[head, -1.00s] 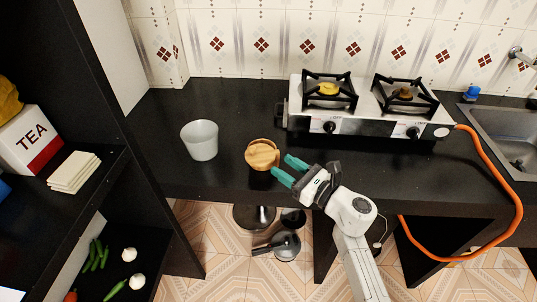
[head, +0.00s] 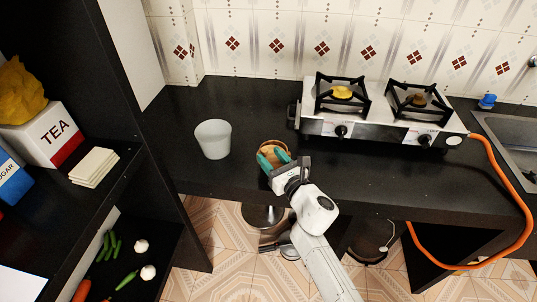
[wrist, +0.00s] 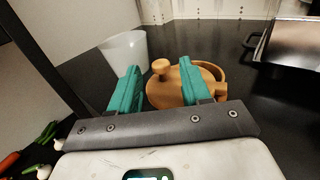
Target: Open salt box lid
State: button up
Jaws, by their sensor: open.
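The salt box (head: 269,148) is a small round wooden pot on the black counter, mostly hidden behind my gripper in the head view. In the wrist view its wooden lid (wrist: 178,92) shows with a round knob (wrist: 161,67) on top. A curved rim of the box (wrist: 217,74) shows to the right of the lid. My gripper (head: 274,155) has green fingers and is open. In the wrist view the fingers (wrist: 158,88) are spread, with the lid and knob beyond and between them. I cannot tell whether a finger touches the lid.
A white cup (head: 213,139) stands left of the salt box. A two-burner stove (head: 385,121) with an orange hose (head: 507,190) stands to the right. A dark shelf (head: 128,150) with a tea box (head: 48,134) rises at the left. The counter between box and stove is clear.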

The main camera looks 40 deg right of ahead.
jog(key=shift+x, duration=0.95)
grip_shut()
